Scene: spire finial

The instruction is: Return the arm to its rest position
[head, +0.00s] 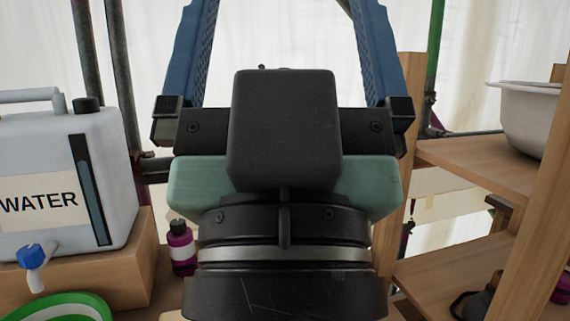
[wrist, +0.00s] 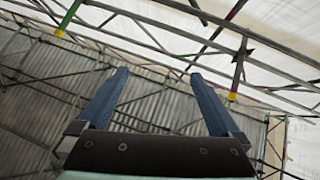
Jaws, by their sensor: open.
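My gripper (head: 281,30) fills the middle of the head view, raised and seen from behind. Its two blue fingers stand wide apart at the top and their tips run out of the picture. In the wrist view my gripper (wrist: 157,82) is open, with nothing between its fingers.
A water container (head: 105,165) with a blue tap stands on a wooden block (head: 130,270) at left, near a green-rimmed dish (head: 62,308) and a purple bottle (head: 181,248). At right, wooden shelves (head: 470,160) hold a white basin (head: 530,115). Both sides are close to my wrist.

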